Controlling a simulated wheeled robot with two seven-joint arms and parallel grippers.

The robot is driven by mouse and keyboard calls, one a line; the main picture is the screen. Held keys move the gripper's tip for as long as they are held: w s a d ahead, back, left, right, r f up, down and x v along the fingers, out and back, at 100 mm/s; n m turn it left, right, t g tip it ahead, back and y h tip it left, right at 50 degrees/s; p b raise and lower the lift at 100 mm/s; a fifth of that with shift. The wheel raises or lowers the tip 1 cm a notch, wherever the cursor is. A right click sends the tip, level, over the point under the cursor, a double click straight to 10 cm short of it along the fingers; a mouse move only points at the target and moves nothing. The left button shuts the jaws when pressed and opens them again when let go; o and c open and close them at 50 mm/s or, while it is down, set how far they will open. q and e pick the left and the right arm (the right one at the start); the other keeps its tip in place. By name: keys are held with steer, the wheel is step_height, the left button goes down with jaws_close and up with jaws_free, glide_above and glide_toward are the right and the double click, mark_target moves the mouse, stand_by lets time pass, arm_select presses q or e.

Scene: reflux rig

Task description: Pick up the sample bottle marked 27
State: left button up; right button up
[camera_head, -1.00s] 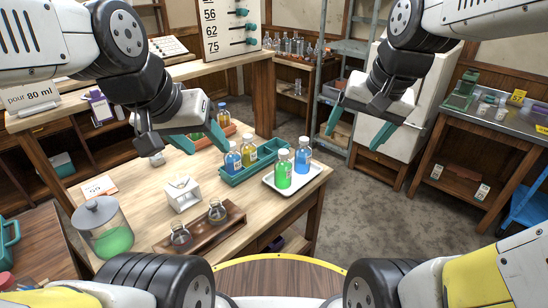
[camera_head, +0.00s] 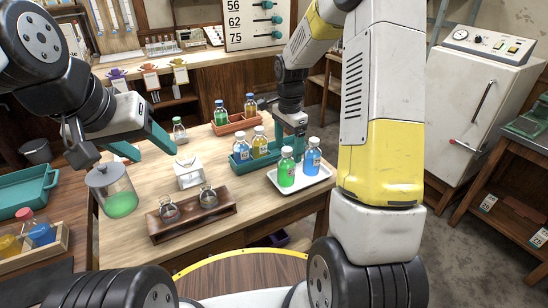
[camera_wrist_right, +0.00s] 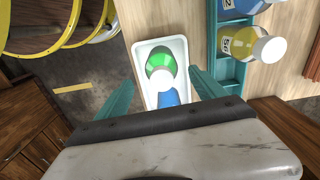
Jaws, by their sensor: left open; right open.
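On a white tray (camera_head: 300,181) stand a green bottle (camera_head: 286,168) and a blue bottle (camera_head: 312,158). The teal rack (camera_head: 262,160) behind it holds a blue bottle (camera_head: 241,151) and a yellow bottle (camera_head: 260,144). I cannot read a 27 on any label. My right gripper (camera_head: 296,138) is open above the tray area. In the right wrist view, its spread fingers (camera_wrist_right: 166,88) flank the tray, with the green and blue bottles between them and partly hidden by the gripper body. My left gripper (camera_head: 155,155) is open and empty over the table's left part.
An orange rack (camera_head: 236,124) with two bottles and a lone bottle (camera_head: 179,131) stand further back. A crate of bottles (camera_head: 35,245) is at far left.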

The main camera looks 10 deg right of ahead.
mark_target(287, 161)
steer(key=f, duration=0.6)
steer(key=shift+w+f, duration=0.1)
steer(key=shift+w, duration=0.1)
jaws_close()
